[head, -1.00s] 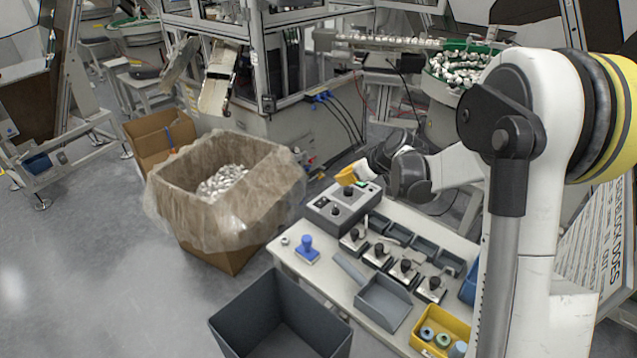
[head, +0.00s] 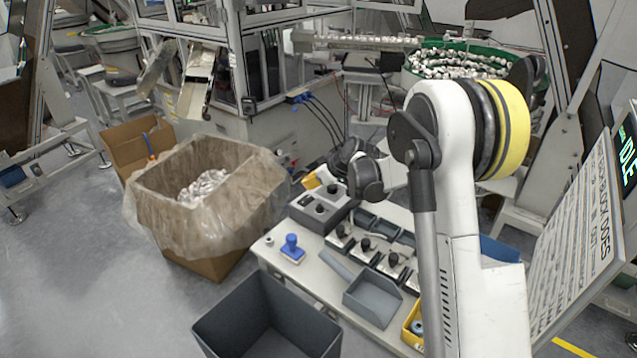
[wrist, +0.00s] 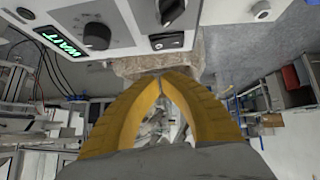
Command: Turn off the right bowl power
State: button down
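The grey control box (head: 312,219) stands on the white bench, with black knobs on top. In the wrist view the box (wrist: 130,45) appears upside down, with a lit green display (wrist: 59,41), a large black knob (wrist: 97,36), a second knob (wrist: 171,9) and a black rocker switch (wrist: 167,41). No label naming the right bowl power is readable. My gripper (wrist: 160,78) has yellow fingers with tips together and nothing visible between them. The fingertips are beside the box edge, near the rocker; contact cannot be told. In the head view the gripper (head: 311,181) is behind the box.
A green bowl feeder (head: 455,62) with caps stands at the back. The bench holds a blue stamp-like item (head: 292,250), a grey tray (head: 372,298) and several black-knobbed fixtures. A plastic-lined carton (head: 205,205) stands left, a dark bin (head: 262,318) in front.

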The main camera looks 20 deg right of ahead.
aim_at(308, 195)
jog(key=shift+w+d+f+b, duration=0.15)
jog(key=shift+f+b, duration=0.25)
jog(key=shift+f, duration=0.65)
jog(key=shift+w+f+b, duration=0.1)
jog(key=shift+f+b, duration=0.3)
jog(key=shift+f, duration=0.6)
jog(key=shift+d+f+b, duration=0.15)
jog(key=shift+f+b, duration=0.15)
jog(key=shift+f, duration=0.25)
jog(key=shift+w, duration=0.1)
jog(key=shift+s+a+r, duration=0.35)
jog(key=shift+s+a, duration=0.1)
jog(key=shift+a, duration=0.1)
jog(key=v, duration=1.2)
jog(key=shift+d, duration=0.15)
